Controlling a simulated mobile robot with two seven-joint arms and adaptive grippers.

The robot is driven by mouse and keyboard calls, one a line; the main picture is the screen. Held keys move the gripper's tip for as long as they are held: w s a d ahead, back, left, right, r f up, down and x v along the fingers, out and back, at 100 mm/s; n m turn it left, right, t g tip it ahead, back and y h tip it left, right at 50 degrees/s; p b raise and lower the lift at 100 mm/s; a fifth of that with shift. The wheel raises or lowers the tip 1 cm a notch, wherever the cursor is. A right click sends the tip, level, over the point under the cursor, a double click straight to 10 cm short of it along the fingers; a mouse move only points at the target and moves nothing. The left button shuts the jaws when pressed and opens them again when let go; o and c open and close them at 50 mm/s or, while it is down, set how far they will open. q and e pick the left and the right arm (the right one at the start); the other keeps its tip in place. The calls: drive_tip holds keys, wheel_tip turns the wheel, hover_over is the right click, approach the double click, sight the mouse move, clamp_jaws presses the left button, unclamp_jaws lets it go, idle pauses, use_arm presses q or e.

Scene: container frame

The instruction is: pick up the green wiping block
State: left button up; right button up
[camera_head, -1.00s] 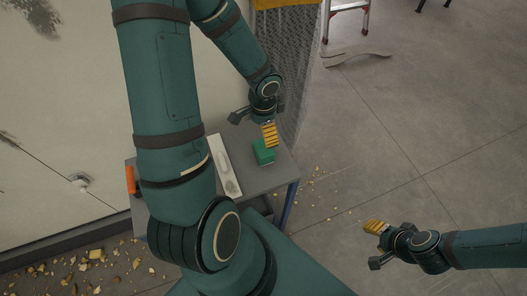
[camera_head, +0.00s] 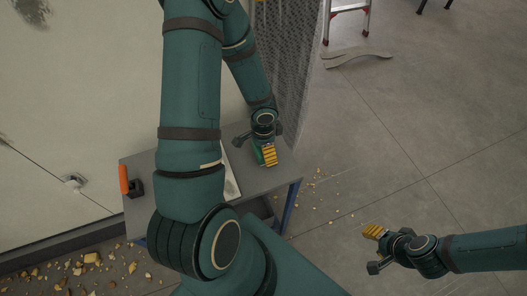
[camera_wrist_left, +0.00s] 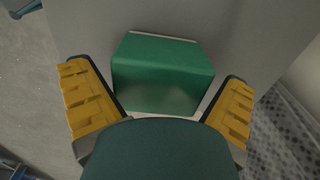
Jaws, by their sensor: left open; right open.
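The green wiping block (camera_wrist_left: 163,72) sits on the grey table top and lies between the two yellow fingers of my left gripper (camera_wrist_left: 158,108) in the left wrist view. The fingers are open, with gaps to the block on both sides. In the head view the left gripper (camera_head: 269,156) covers most of the block, and only a green sliver (camera_head: 257,155) shows beside the fingers. My right gripper (camera_head: 374,231) is open and empty, above the floor at the lower right.
The grey table (camera_head: 262,184) also holds a pale flat tool (camera_head: 231,184), partly hidden by my arm, and an orange-handled tool (camera_head: 125,180) at its left edge. A mesh panel (camera_head: 283,70) stands behind the table. Yellow debris (camera_head: 92,258) lies on the floor.

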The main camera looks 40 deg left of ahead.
use_arm(q)
drive_tip(key=c, duration=1)
drive_tip(key=shift+c, duration=0.2)
wheel_tip(320, 180, up, 9)
drive_tip(key=p, duration=0.3)
drive_tip(key=shift+f, duration=0.15)
drive_tip(key=shift+r+p, duration=0.4)
drive_tip(key=shift+r, duration=0.3)
